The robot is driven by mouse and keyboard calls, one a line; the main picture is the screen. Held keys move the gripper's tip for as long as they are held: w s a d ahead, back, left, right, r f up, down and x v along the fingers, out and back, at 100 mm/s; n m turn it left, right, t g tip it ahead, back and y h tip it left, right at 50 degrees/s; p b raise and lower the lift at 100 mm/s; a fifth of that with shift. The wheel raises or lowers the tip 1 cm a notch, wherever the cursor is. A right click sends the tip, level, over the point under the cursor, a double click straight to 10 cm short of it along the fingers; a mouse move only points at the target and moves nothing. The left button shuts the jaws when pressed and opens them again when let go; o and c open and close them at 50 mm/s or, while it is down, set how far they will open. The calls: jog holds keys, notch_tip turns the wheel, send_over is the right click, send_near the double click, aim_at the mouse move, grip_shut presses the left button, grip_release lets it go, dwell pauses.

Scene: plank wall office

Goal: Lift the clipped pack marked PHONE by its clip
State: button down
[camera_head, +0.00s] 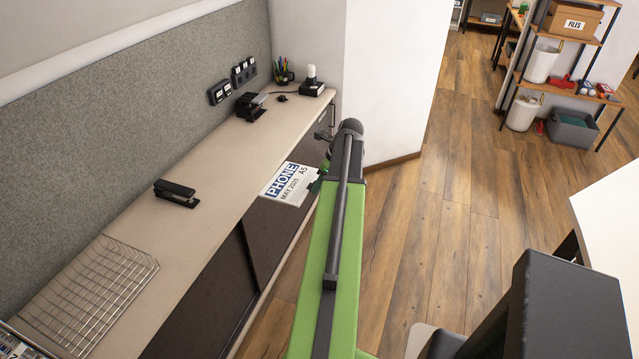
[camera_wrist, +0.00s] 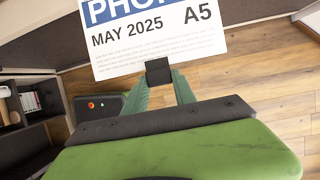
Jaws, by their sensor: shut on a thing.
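The clipped pack marked PHONE (camera_head: 288,185) is a white sheet or pad with a blue band and the text MAY 2025 A5. In the head view it overlaps the front edge of the counter. It also shows at the top of the wrist view (camera_wrist: 150,38), where its upper part is cut off. A black clip (camera_wrist: 158,71) sits at the pack's near edge. My gripper (camera_wrist: 160,84) has its green fingers closed on this clip; in the head view the fingertips (camera_head: 318,183) are mostly hidden by my arm. I cannot tell whether the pack touches the counter.
The long counter (camera_head: 222,170) holds a black stapler (camera_head: 177,193), a wire tray (camera_head: 90,290), a black tape dispenser (camera_head: 251,106) and a pen cup (camera_head: 284,75). A wall end (camera_head: 385,90) stands beyond my arm. Wooden floor (camera_head: 440,220) is open to the right.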

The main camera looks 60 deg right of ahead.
notch_tip(320, 180, up, 16)
jog(key=p, duration=1.5)
jog(key=shift+f, duration=0.15)
